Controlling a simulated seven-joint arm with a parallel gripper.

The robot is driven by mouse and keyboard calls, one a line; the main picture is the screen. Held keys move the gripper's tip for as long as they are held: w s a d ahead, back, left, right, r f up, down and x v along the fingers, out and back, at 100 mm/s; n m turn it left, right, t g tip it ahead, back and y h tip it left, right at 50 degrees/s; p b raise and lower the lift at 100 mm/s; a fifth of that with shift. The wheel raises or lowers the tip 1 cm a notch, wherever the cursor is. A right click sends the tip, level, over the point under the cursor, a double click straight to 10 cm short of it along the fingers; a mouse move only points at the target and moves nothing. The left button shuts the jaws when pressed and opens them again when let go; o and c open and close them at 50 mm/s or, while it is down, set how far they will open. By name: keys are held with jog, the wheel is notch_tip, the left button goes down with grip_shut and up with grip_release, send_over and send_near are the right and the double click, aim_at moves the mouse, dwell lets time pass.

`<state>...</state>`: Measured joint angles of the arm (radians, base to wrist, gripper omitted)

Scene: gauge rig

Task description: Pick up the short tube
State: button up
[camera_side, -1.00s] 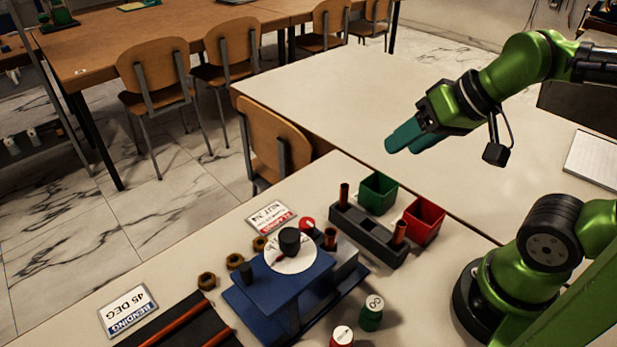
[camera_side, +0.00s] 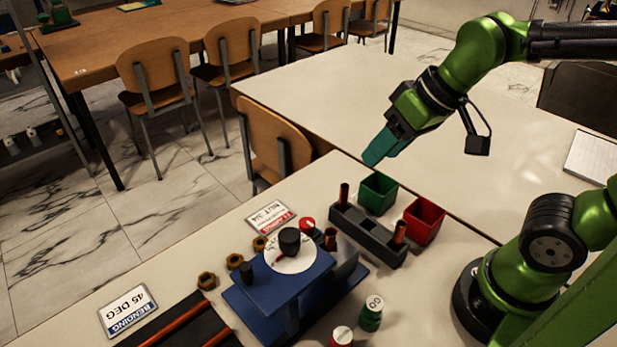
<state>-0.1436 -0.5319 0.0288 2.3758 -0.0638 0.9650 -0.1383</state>
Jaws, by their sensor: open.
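Upright copper tubes stand at a dark rack: one at its back left (camera_side: 344,193), one at its front right (camera_side: 399,232), and one by its left end next to the blue fixture (camera_side: 330,239). I cannot tell for sure which is the short tube; they look similar in length. The dark rack (camera_side: 366,236) lies right of the blue fixture. My gripper (camera_side: 374,160) has teal fingers, points down and left, and is above and behind the rack, apart from all the tubes. The fingers overlap in this view, so the gap is hidden; nothing shows between them.
A green bin (camera_side: 378,193) and a red bin (camera_side: 424,221) stand behind and right of the rack. The blue fixture (camera_side: 290,290) carries a white dial. Longer copper rods (camera_side: 178,326) lie at the lower left.

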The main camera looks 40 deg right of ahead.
jog(key=w+a+n+g, duration=0.25)
jog(key=a+n, duration=0.35)
jog(key=n, duration=0.5)
jog(key=n+g+h, duration=0.2)
jog(key=n+g, duration=0.1)
jog(key=n, duration=1.3)
send_over(331, 232)
jog(key=shift+t, duration=0.25)
jog(key=f, duration=1)
jog(key=shift+a, duration=0.2)
jog(key=f, duration=0.5)
jog(key=shift+d+f, duration=0.2)
jog(key=shift+f, duration=0.15)
grip_shut()
